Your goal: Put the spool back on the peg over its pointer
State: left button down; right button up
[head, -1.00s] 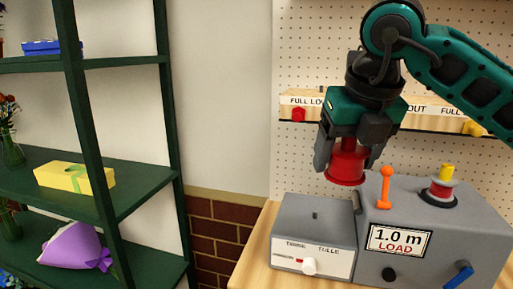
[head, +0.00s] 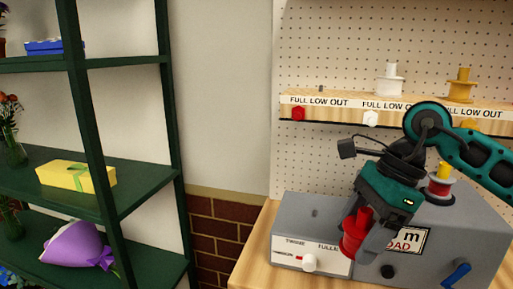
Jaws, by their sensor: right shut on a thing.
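My right gripper (head: 362,238) is shut on a red spool (head: 351,240), held in front of the grey machine and tilted. The spool partly hides behind a finger. On the wall shelf (head: 400,106) a short dark peg (head: 321,88) stands bare at the left. Below it on the shelf front is a red pointer (head: 298,114). A white spool (head: 389,87) stands over a white pointer (head: 371,118). My left gripper is not in view.
A grey machine (head: 470,225) with a blue crank (head: 456,275) carries a spool with a yellow top (head: 443,172). A lower grey box (head: 310,212) with a white knob (head: 309,262) adjoins it. A green rack (head: 150,170) stands left. The space before the shelf's left end is clear.

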jog(key=s+d+f+n+g+h, duration=0.1)
jog(key=f+n+g+h, duration=0.1)
jog(key=f+n, duration=0.3)
jog(key=s+d+f+n+g+h, duration=0.1)
jog(key=f+n, duration=0.5)
jog(key=n, duration=0.6)
jog(key=shift+s+d+f+g+h, duration=0.3)
jog(key=shift+s+g+h, duration=0.2)
jog(key=shift+h, duration=0.3)
jog(key=shift+s+f, duration=0.1)
jog(key=shift+f, duration=0.05)
jog(key=shift+d, duration=0.1)
